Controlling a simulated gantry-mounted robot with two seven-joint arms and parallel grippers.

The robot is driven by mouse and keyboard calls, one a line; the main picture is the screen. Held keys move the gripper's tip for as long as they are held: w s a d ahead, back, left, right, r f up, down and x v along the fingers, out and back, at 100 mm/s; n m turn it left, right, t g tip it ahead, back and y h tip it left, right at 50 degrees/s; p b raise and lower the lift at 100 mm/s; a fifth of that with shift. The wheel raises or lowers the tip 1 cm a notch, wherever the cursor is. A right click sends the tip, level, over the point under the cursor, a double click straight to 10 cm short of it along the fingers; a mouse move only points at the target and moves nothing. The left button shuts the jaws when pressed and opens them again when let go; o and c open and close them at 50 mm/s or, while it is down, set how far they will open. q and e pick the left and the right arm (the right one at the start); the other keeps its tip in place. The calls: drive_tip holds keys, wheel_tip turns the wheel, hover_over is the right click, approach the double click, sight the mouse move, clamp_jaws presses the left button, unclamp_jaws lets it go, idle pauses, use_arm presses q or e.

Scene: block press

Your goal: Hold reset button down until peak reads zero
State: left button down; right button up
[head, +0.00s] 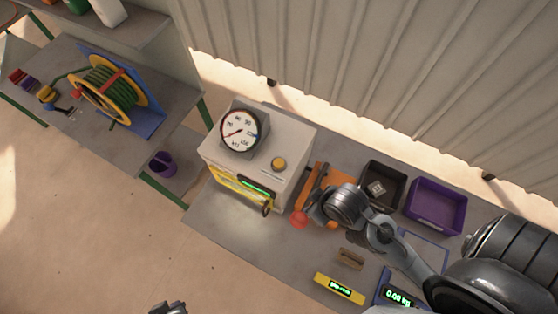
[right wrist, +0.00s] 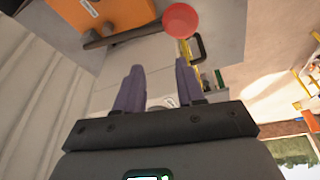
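A cream press machine (head: 255,150) stands on the bench with a round dial gauge (head: 240,132) on it. A round yellow-orange button (head: 279,164) sits on its top, with nothing touching it. A small green-lit display (head: 257,187) is on its front; its digits are too small to read. My right gripper (head: 310,214) is beside the machine's right side, near a red ball knob (head: 299,219). In the right wrist view its purple fingers (right wrist: 157,88) are apart with nothing between them. The tip of my left arm (head: 168,308) shows at the bottom edge; its fingers are unclear.
An orange fixture (head: 318,180) with a dark bar stands right of the machine. A black bin (head: 382,185) and a purple bin (head: 436,203) lie beyond it. A yellow display unit (head: 340,289) and a brown block (head: 350,258) are at the front. A hose reel (head: 108,97) stands on another table.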

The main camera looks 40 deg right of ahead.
drive_tip(key=shift+a, duration=0.1)
clamp_jaws()
idle(0.8)
idle(0.4)
